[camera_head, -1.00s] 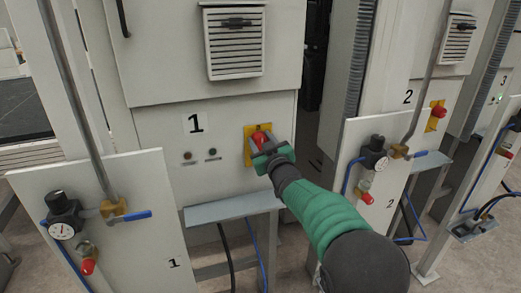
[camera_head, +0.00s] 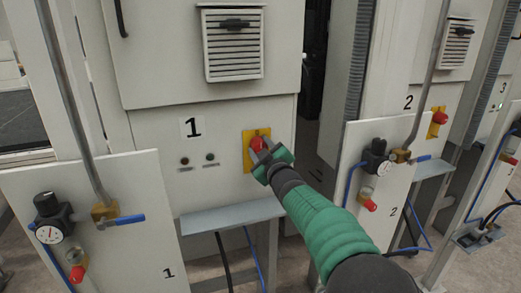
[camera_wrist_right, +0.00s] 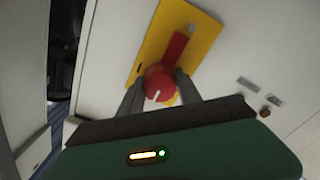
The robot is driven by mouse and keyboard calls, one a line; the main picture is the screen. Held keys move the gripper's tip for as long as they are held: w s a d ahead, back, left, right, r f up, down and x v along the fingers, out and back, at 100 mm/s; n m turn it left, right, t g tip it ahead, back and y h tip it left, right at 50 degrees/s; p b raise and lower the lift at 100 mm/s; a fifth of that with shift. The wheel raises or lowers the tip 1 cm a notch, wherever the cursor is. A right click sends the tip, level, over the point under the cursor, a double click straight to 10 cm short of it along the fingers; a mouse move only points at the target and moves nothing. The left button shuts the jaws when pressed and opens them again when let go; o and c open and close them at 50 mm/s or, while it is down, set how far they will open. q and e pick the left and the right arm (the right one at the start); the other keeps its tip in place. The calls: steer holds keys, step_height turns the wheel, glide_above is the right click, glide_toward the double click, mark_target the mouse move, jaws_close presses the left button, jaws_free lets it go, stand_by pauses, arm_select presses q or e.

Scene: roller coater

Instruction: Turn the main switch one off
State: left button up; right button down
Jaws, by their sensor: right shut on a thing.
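The main switch one is a red rotary knob (camera_head: 258,142) on a yellow plate (camera_head: 250,162), on the cabinet panel marked 1. In the right wrist view the knob (camera_wrist_right: 159,83) shows a red bar on the yellow plate (camera_wrist_right: 190,20), both tilted in that view. My right gripper (camera_head: 266,152) is at the knob. In the wrist view its fingers (camera_wrist_right: 158,92) are on both sides of the knob and shut on it. The knob's exact angle is hard to read. My left gripper is not in view.
Two small indicators (camera_head: 198,160) sit left of the switch. A grey ledge (camera_head: 232,215) juts out below it. A valve panel (camera_head: 100,235) with gauge and blue handle stands at the left front. A similar red switch (camera_head: 438,117) is on cabinet 2.

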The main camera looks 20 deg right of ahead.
steer(key=c, duration=0.8)
jaws_free()
steer(key=shift+a, duration=0.15)
steer(key=shift+s, duration=0.1)
steer(key=shift+s, duration=0.35)
steer(key=s, duration=0.5)
steer(key=s+b, duration=0.1)
steer(key=s, duration=0.4)
steer(key=s+b, duration=0.1)
steer(key=s, duration=0.5)
steer(key=shift+d, duration=0.3)
